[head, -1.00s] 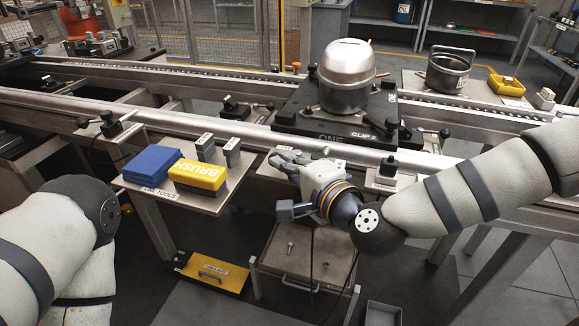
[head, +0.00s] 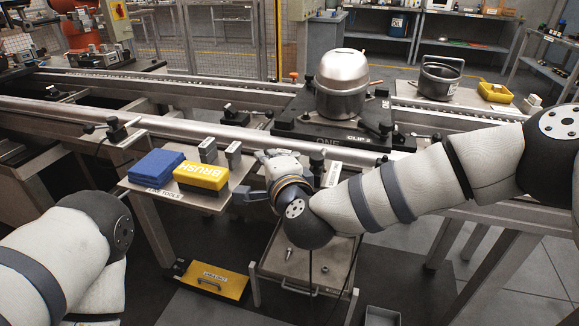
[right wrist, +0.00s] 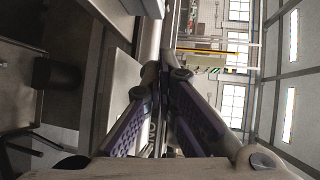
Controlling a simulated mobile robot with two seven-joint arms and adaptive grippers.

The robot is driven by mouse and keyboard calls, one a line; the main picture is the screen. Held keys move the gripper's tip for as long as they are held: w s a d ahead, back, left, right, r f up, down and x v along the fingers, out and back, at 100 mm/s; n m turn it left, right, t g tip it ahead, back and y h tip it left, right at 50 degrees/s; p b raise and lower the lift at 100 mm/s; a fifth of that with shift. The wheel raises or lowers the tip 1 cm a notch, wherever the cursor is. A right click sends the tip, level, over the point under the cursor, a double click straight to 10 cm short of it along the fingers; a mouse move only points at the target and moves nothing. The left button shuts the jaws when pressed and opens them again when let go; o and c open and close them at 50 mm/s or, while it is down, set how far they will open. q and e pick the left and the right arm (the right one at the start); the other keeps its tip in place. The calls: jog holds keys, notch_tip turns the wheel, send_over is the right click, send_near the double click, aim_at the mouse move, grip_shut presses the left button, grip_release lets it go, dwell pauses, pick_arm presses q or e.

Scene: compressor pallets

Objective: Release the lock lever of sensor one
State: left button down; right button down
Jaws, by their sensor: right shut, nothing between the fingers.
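I cannot read which one is sensor one. A dark upright part (head: 317,160) stands just right of my right gripper, partly hidden by it. My right gripper (head: 262,156) is at the near rail, below the pallet marked ONE; its fingers look small and partly hidden in the head view. In the right wrist view its two dark fingers (right wrist: 164,75) meet at the tips with nothing between them. My left gripper is out of view.
A silver domed compressor (head: 342,82) stands on the black pallet (head: 300,127).

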jog(key=m+h, duration=0.1)
jog(key=w+a+m+h, duration=0.1)
jog(key=h, duration=0.1)
jog(key=shift+w+a+m+t+h, duration=0.25)
jog(key=shift+m+t+h, duration=0.05)
jog(key=shift+m+t, duration=0.1)
jog(key=shift+w+a, duration=0.25)
jog(key=shift+w, duration=0.4)
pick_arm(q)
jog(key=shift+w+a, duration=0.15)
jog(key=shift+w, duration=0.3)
pick_arm(e)
jog(key=shift+w+a, duration=0.25)
jog(key=shift+w, duration=0.35)
